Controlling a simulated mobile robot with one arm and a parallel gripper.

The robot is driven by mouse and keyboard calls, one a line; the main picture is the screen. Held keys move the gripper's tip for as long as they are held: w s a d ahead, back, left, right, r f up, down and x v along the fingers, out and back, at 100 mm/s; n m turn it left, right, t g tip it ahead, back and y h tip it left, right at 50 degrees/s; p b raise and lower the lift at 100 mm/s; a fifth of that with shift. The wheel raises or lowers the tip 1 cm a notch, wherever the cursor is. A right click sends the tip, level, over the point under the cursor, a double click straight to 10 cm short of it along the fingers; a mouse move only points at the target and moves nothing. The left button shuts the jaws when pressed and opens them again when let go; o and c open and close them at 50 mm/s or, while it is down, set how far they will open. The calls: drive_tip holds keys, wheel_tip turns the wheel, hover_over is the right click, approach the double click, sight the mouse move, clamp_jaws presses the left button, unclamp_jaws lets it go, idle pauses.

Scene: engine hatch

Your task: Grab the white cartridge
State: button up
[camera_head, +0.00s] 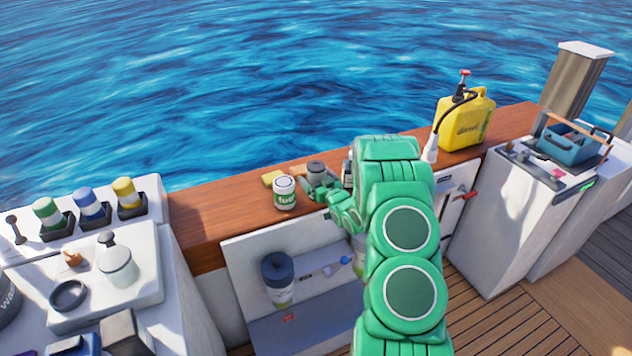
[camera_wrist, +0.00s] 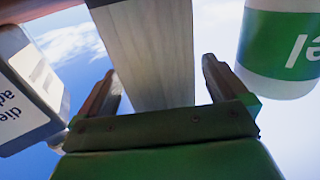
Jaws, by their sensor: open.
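A white cylinder with a green lettered band (camera_head: 284,194), which best matches the white cartridge, stands upright on the wooden ledge. It also shows upside down and cut off at the right of the wrist view (camera_wrist: 285,45). My gripper (camera_head: 320,184) is just right of it, low over the ledge. In the wrist view my gripper (camera_wrist: 159,70) is open. The white cylinder is outside the fingers, beyond the right one. A grey-beige upright thing (camera_wrist: 148,50) shows between the fingers; I cannot tell whether they touch it.
A grey-white bottle (camera_wrist: 28,85) is beyond the left finger. A yellow jug (camera_head: 466,122) stands on the ledge (camera_head: 225,215) to the right. A dark-topped cylinder (camera_head: 278,275) is mounted below. Coloured cylinders (camera_head: 90,204) sit in holders at left. My arm hides part of the ledge.

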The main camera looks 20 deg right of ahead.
drive_tip(key=c, duration=1.1)
drive_tip(key=shift+r, duration=0.1)
drive_tip(key=shift+r, duration=1.35)
drive_tip(key=s+a+r, duration=0.4)
drive_tip(key=s+r, duration=0.6)
drive_tip(key=s, duration=0.3)
drive_tip(key=shift+s, duration=0.2)
